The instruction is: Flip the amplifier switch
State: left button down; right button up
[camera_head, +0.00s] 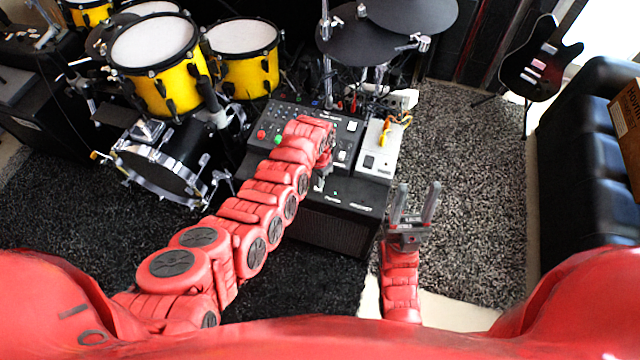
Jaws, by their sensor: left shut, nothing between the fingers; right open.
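The amplifier (333,228) is a black box with a dark grille, standing on the floor near the middle of the head view. Its top panel carries colored knobs and small lights, including a red knob (261,134) and a green light. A white switch plate (369,162) shows at its right side. My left arm reaches across the amplifier, and my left gripper (321,184) is shut and empty, pointing down at its top. The arm hides part of the panel, and I cannot tell whether the gripper touches a switch. My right gripper (413,207) is open and empty, right of the amplifier.
A yellow drum kit (160,75) stands at the left and back, with black cymbals (360,40) behind the amplifier. A dark guitar (540,65) stands at the back right. A black sofa (590,150) lines the right. The grey rug (470,170) between is clear.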

pick_arm(q)
jog(key=shift+f+b, duration=0.8)
jog(key=shift+f, duration=0.15)
dwell(0.4)
notch_tip(320, 180, up, 7)
jog(key=p, duration=0.7)
dwell(0.5)
